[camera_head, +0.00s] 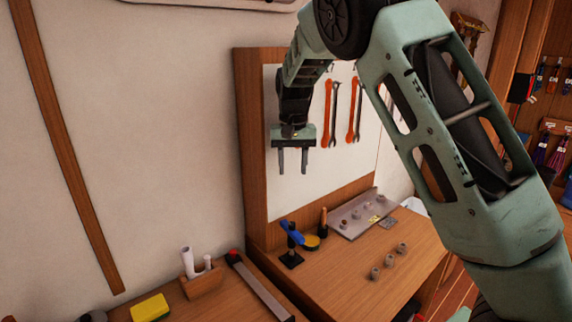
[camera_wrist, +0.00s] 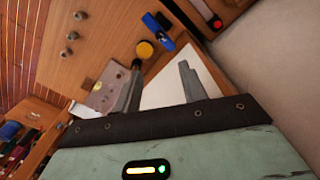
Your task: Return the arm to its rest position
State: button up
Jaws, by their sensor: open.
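My gripper (camera_head: 293,161) hangs in front of the white tool board (camera_head: 290,200) in the head view, fingers pointing down. The two fingers are apart with nothing between them. In the wrist view my gripper (camera_wrist: 160,85) also shows its two fingers spread and empty. It is well above the wooden workbench (camera_head: 345,292) and touches nothing that I can see. My green arm spans the upper middle and right of the head view.
Wrenches (camera_head: 328,113) with orange handles hang on the board. On the bench are a blue-topped tool on a black stand (camera_head: 291,245), a grey plate (camera_head: 352,219), and several small grey knobs (camera_head: 389,260). A yellow sponge (camera_head: 151,308) and a wooden holder (camera_head: 203,284) are at lower left.

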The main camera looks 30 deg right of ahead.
jog(key=s+a+f+n+y+b, duration=0.1)
jog(key=s+a+f+n+b, duration=0.15)
jog(key=s+a, duration=0.6)
jog(key=s+a+f+n+y+b, duration=0.1)
jog(key=s+a+f+n, duration=0.15)
jog(key=s+a, duration=0.55)
jog(key=s+a+f+n+b, duration=0.1)
jog(key=s+n, duration=0.1)
jog(key=s, duration=0.4)
jog(key=s+a+f+n+h+b, duration=0.1)
jog(key=s+a+f+n, duration=0.1)
jog(key=s, duration=0.5)
jog(key=s+a+f+n+b, duration=0.1)
jog(key=s+a+n, duration=0.1)
jog(key=s, duration=0.5)
jog(key=shift+s+f+n, duration=0.2)
jog(key=shift+n, duration=0.7)
jog(key=shift+a, duration=0.1)
